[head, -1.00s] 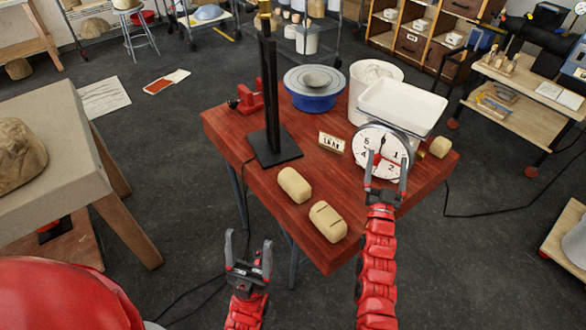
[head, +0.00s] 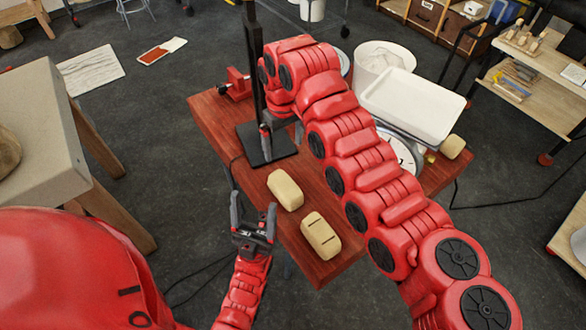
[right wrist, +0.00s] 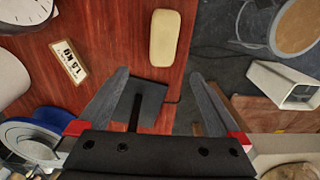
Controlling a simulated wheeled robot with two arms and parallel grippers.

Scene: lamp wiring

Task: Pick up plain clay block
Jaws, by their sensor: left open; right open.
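The plain clay block (head: 285,189), a smooth beige loaf shape, lies on the red-brown table near its front left edge. It also shows in the right wrist view (right wrist: 165,38), beyond the fingertips. A clay block with dark grooves (head: 320,235) lies beside it, nearer the front corner. My right gripper (right wrist: 160,76) is open and empty, with the plain block apart from its fingers; in the head view it is partly hidden by my right arm near the black stand. My left gripper (head: 253,201) is open and empty, beside the table's front left edge, below the plain block.
A black stand (head: 267,145) rises behind the plain block. A scale with a white tray (head: 401,98), a white bucket (head: 382,57) and another clay lump (head: 453,146) are at the right and back. A "1.5 KG" sign (right wrist: 68,63) shows in the wrist view.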

